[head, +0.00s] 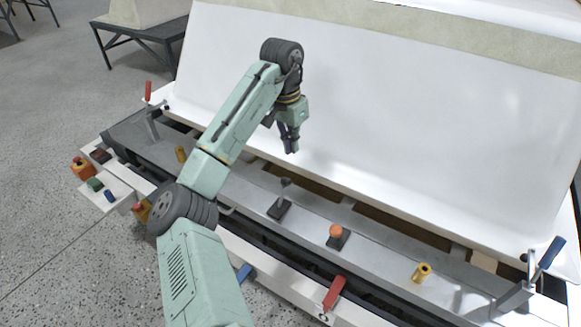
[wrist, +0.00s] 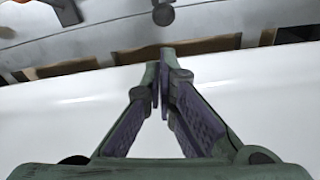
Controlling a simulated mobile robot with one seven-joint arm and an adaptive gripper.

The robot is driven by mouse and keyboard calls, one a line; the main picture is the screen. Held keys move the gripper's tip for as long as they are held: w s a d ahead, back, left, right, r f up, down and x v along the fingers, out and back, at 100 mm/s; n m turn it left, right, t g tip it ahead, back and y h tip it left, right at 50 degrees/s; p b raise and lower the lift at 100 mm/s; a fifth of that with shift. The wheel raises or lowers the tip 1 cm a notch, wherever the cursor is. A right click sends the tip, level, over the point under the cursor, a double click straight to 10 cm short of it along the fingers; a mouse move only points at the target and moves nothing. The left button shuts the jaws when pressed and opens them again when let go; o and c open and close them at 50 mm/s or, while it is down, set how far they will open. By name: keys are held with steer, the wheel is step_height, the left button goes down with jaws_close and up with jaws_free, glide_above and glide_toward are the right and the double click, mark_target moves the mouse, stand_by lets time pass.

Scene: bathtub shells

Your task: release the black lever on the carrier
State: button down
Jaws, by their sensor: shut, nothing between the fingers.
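The black lever (head: 281,204) stands on the grey metal rail of the carrier (head: 375,257), near its middle, on a small dark base. In the wrist view its round dark knob (wrist: 163,15) shows at the top centre, beyond the fingertips. My gripper (head: 290,150) hangs above and behind the lever, in front of the white shell, apart from the lever. In the wrist view my gripper (wrist: 165,55) has its fingertips together, with nothing between them.
A white shell (head: 400,130) rises behind the rail. An orange-knobbed lever (head: 336,232), a brass cylinder (head: 421,273) and a blue-handled clamp (head: 548,255) stand to the right. A red-handled clamp (head: 149,92) is far left; a red handle (head: 334,290) is in front.

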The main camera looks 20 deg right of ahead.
mark_target(284, 189)
step_height(284, 189, down, 10)
steer(key=d+p, duration=0.1)
stand_by(0.6)
steer(key=shift+w+d, duration=0.1)
steer(key=shift+h, duration=0.3)
